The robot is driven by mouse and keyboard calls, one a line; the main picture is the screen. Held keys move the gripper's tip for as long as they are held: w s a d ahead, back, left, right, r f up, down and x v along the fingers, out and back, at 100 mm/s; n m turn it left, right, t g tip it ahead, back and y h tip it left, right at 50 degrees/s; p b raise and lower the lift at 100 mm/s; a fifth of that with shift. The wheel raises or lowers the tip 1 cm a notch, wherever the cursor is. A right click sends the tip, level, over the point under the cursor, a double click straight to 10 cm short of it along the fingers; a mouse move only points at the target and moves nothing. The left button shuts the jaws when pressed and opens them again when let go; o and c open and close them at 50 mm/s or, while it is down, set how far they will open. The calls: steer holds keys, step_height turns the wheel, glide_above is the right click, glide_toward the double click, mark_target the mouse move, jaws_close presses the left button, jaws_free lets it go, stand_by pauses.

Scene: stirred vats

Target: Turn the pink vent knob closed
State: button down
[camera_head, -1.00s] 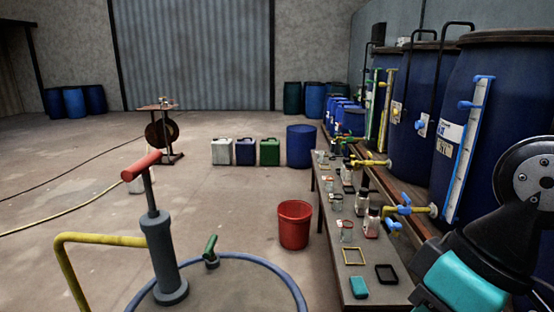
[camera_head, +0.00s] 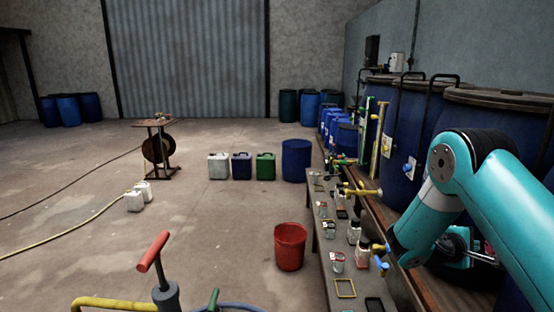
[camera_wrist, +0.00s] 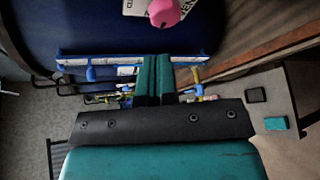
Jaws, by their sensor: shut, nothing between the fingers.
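The pink vent knob (camera_wrist: 166,12) shows at the top edge of the wrist view, on the side of a dark blue vat (camera_wrist: 85,25) and beside a white label. In the head view, my teal arm covers part of the nearest vat (camera_head: 498,101), and I cannot make out the pink knob there.
A bench (camera_head: 325,262) with bottles and small frames runs along the vats. A blue sight tube (camera_wrist: 110,59) lies close to my fingers in the wrist view. A red bucket (camera_head: 290,247) stands left of the bench. The floor left of the bucket is largely open.

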steer(key=d, duration=0.7)
steer(key=shift+s+d+n+p, duration=0.25)
steer(key=shift+n+p, duration=0.05)
steer(key=shift+d+r, duration=0.1)
steer(key=shift+r, duration=0.05)
steer(key=shift+s+f+b, duration=0.2)
steer(key=shift+f+b, duration=0.05)
steer(key=shift+b, duration=0.1)
stand_by(0.3)
